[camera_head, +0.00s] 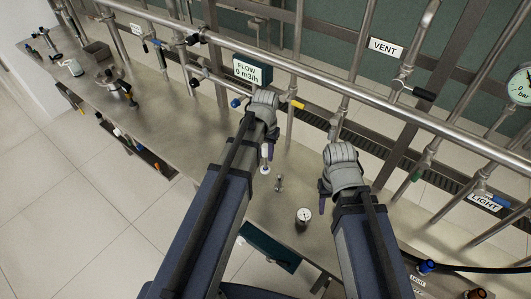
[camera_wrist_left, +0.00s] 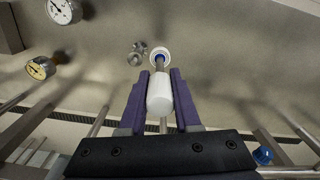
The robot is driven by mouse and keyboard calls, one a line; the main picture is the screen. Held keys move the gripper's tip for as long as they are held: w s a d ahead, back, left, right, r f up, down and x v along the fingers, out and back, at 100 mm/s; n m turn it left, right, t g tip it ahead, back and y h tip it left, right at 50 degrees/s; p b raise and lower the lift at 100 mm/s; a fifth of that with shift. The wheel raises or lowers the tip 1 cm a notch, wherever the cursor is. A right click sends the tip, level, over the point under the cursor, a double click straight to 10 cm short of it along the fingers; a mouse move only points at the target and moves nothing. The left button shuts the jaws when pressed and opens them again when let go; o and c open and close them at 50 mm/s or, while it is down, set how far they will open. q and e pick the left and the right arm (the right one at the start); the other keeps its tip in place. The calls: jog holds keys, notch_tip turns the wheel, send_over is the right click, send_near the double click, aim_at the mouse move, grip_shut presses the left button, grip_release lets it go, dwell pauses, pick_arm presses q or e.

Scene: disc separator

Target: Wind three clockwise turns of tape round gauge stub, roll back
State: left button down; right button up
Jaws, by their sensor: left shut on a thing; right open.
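My left gripper (camera_head: 266,150) is shut on a white cylinder (camera_wrist_left: 160,95), held between the purple fingers in the left wrist view. A short piece leads from the cylinder's far end to a white ring with a blue centre (camera_wrist_left: 160,55); I cannot tell whether this is the tape roll. The ring also shows as a white disc below the fingers in the head view (camera_head: 265,171). A small metal fitting (camera_head: 279,184), perhaps the gauge stub, stands on the bench close by, apart from the fingers; it also shows in the left wrist view (camera_wrist_left: 137,53). My right gripper (camera_head: 322,201) is open and empty.
A round white-faced gauge (camera_head: 303,216) lies on the bench (camera_head: 190,118) between my arms; it also shows in the left wrist view (camera_wrist_left: 62,11). A long pipe (camera_head: 350,88) and vertical pipes run behind the grippers. The FLOW box (camera_head: 252,71) is behind my left gripper.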

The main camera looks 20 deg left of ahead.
pick_arm(q)
jog(key=shift+f+b, duration=0.55)
jog(key=shift+f, duration=0.4)
jog(key=shift+w+d+f, duration=0.1)
jog(key=shift+w+d, duration=0.05)
jog(key=shift+d, duration=1.25)
jog(key=shift+w+a, duration=0.1)
jog(key=shift+w, duration=0.8)
